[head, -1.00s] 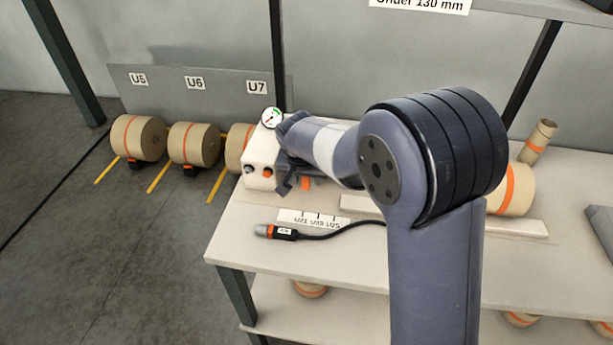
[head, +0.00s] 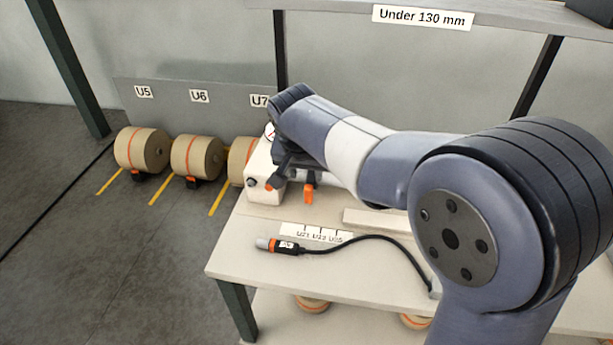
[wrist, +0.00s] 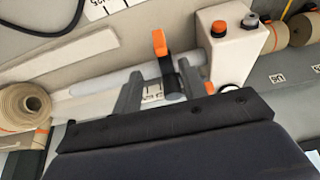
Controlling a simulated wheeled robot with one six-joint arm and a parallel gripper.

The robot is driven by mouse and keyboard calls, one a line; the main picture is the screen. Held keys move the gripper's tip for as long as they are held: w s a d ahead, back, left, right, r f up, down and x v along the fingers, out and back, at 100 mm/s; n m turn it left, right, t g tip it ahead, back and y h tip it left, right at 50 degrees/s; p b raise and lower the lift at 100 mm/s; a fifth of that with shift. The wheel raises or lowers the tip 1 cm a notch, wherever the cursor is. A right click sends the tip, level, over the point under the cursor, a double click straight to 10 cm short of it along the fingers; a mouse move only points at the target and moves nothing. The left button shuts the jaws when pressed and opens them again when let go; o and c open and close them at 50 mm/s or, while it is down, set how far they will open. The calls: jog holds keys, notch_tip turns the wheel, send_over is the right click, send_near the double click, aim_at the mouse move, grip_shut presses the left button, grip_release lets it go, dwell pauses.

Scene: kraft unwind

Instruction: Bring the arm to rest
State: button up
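My arm reaches over the table from the right in the head view, its elbow large in the foreground. My gripper (head: 288,170) is by the white box at the table's far left corner and is partly hidden by the wrist. In the wrist view my gripper (wrist: 160,72) has its two grey fingers apart. A black lever with an orange tip (wrist: 159,42) shows between and beyond them. I see no held object. The orange part also shows in the head view (head: 308,194).
The white box (head: 262,172) has knobs on its front. A cable with an orange-banded plug (head: 285,246) lies on the table (head: 240,268). Kraft rolls (head: 143,149) stand on the floor at left. A shelf marked "Under 130 mm" (head: 420,18) is above. A bar and roll (wrist: 25,105) are nearby.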

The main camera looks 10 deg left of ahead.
aim_at(309, 188)
dwell(0.3)
jog(key=x, duration=1.1)
jog(key=shift+p, duration=0.3)
jog(key=shift+s+d, duration=0.1)
jog(key=shift+d, duration=0.35)
jog(key=shift+d+r, duration=0.1)
